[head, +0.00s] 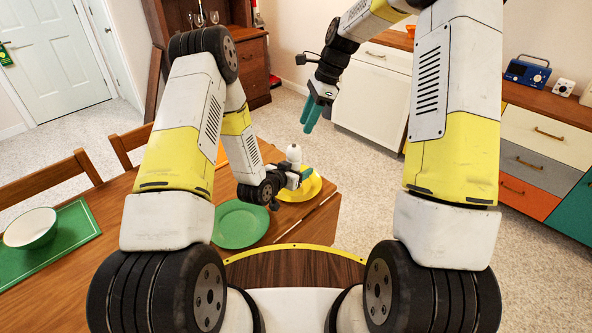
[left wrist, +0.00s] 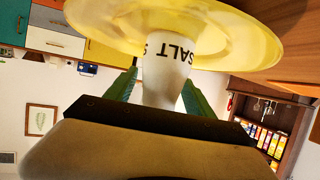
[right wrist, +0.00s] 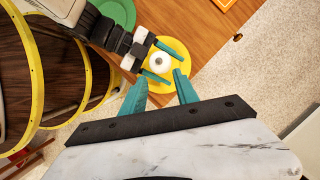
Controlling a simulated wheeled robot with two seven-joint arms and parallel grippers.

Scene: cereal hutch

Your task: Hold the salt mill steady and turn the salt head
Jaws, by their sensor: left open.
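The white salt mill (head: 293,154) stands upright on a yellow plate (head: 311,187). Its black SALT lettering reads upside down in the left wrist view (left wrist: 167,72). My left gripper (head: 299,176) is open low over the plate, its teal fingers on either side of the mill; I see no clear grip. In the right wrist view, the mill's round white top (right wrist: 160,60) shows between the left fingers. My right gripper (head: 311,122) is open and empty, raised above and apart from the mill, its fingertips pointing down. The mill's lower part is partly hidden in the head view.
A green plate (head: 240,226) lies beside the yellow plate on the wooden table (head: 112,212). A white bowl (head: 31,228) sits on a green mat (head: 62,262) at the left. The table edge is close to the yellow plate; open carpeted floor (head: 349,190) lies beyond.

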